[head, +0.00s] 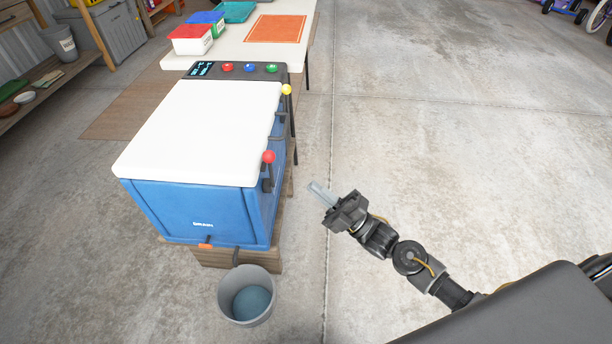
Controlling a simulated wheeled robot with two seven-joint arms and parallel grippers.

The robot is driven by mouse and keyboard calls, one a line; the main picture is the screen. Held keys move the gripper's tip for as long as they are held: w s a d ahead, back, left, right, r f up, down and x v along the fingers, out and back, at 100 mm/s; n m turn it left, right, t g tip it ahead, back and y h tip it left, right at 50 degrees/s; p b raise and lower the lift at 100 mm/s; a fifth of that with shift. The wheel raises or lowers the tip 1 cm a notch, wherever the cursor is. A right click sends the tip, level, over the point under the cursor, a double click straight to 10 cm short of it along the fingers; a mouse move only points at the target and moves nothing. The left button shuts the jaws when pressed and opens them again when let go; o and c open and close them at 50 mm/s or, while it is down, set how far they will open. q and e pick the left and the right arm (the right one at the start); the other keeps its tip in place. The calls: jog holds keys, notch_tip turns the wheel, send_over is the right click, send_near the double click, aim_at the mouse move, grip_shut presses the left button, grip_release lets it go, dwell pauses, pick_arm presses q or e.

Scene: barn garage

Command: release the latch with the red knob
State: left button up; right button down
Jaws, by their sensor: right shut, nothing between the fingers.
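A latch with a red knob (268,157) is on the right side of a blue chest (190,211) with a white lid (190,130), near its front corner. A second latch with a yellow knob (286,90) is farther back on the same side. My right gripper (316,190) is to the right of the red knob, apart from it, with its fingers pointing up and left toward the chest. Its fingers are shut with nothing between them. My left gripper is not in view.
A grey bucket (247,312) stands on the floor below the drain. A white table (250,51) with bins and an orange mat is behind.

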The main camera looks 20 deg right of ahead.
jog(key=s+d+f+m+g+h, duration=0.1)
jog(key=s+f+m+g+h, duration=0.1)
jog(key=f+m+h, duration=0.6)
jog(key=s+d+f+m+g+h, duration=0.2)
jog(key=f+m+h, duration=0.4)
jog(key=f, duration=0.4)
jog(key=s+d+f+m+g+h, duration=0.1)
jog(key=s+f+m+g, duration=0.3)
jog(key=s, duration=0.4)
jog(key=s+d+f+m+g+h, duration=0.1)
jog(key=s+f+m+g, duration=0.3)
jog(key=s, duration=0.5)
notch_tip(320, 180, down, 2)
jog(key=shift+s+d+f+g+h, duration=0.1)
jog(key=shift+s+d+g+h, duration=0.25)
jog(key=shift+d+g, duration=0.5)
jog(key=shift+a, duration=0.1)
